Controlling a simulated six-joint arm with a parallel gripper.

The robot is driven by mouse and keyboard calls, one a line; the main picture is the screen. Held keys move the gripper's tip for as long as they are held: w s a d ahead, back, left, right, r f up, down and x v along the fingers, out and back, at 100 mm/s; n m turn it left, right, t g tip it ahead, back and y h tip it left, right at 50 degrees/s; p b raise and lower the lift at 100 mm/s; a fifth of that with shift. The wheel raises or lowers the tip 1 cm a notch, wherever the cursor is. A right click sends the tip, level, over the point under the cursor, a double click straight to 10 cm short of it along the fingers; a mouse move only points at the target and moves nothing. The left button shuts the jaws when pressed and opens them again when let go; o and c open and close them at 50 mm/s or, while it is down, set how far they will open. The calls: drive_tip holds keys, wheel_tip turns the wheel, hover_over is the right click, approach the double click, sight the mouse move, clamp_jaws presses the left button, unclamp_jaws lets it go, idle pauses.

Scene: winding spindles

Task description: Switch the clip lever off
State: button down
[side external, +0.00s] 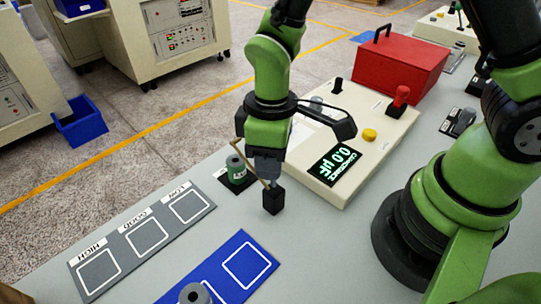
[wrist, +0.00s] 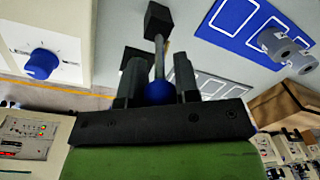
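My gripper (side external: 265,165) points down over the table in the side view. A small black block (side external: 273,198) stands just below its tips. In the wrist view a grey lever rod (wrist: 159,58) runs from this black block (wrist: 158,19) to a blue ball (wrist: 159,93). The ball sits between the two fingers of my gripper (wrist: 159,80), close to both. I cannot tell whether the fingers press on it. A thin tan rod (side external: 238,150) shows beside my gripper, next to a green cylinder (side external: 237,170) on a black base.
A cream capacitance meter (side external: 322,182), its display reading 0.0 µF, stands close right of my gripper. A red toolbox (side external: 400,68) is behind. A grey mat (side external: 120,262) marked HIGH, GOOD and LOW and a blue mat (side external: 222,267) lie in front, with a grey spool (side external: 194,294) on the blue one.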

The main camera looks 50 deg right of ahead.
drive_tip(key=shift+s+t, duration=0.4)
drive_tip(key=shift+t, duration=0.3)
drive_tip(key=c, duration=0.9)
unclamp_jaws()
drive_tip(key=shift+o, duration=0.2)
wheel_tip(320, 180, up, 10)
drive_tip(key=s, duration=0.1)
drive_tip(key=shift+d, duration=0.3)
